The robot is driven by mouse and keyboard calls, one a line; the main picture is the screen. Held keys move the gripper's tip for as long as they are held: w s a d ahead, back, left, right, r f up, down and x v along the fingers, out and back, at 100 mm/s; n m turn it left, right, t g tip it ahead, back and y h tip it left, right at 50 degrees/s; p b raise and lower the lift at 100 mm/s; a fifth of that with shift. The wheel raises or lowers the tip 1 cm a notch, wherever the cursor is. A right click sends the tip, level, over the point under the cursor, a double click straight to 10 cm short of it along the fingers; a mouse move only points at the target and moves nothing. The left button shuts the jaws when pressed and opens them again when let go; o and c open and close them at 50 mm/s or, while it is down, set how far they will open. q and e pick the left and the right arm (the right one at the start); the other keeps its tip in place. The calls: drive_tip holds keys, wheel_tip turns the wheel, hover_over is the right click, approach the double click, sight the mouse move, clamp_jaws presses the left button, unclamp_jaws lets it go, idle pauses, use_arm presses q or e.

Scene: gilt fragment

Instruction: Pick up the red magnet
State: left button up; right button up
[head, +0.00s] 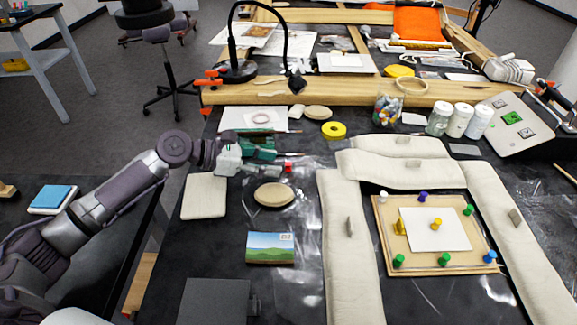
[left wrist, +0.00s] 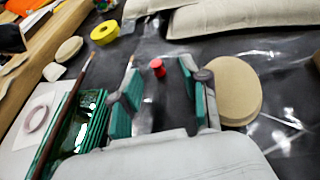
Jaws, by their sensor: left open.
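The red magnet (head: 288,167) is a small red peg-like piece on the black table, just right of my left gripper (head: 266,163). In the left wrist view the red magnet (left wrist: 157,68) shows in the gap between the two teal fingertips of my left gripper (left wrist: 159,80). The fingers are apart, with nothing held between them. Whether the magnet is level with the tips or a little beyond them, I cannot tell. My right gripper is in neither view.
A green box (left wrist: 80,122) with a thin brush across it is beside the left finger. A round beige disc (left wrist: 234,90) is close to the right finger. Yellow tape (head: 334,130) is farther back. Long beige cushions (head: 345,235) surround a pin board (head: 383,215) to the right.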

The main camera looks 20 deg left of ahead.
sight(287, 164)
use_arm(q)
drive_tip(key=x, duration=0.5)
drive_tip(key=shift+w+f, duration=0.2)
drive_tip(key=shift+w, duration=0.2)
drive_tip(key=shift+c, duration=0.4)
drive_tip(key=c, duration=0.7)
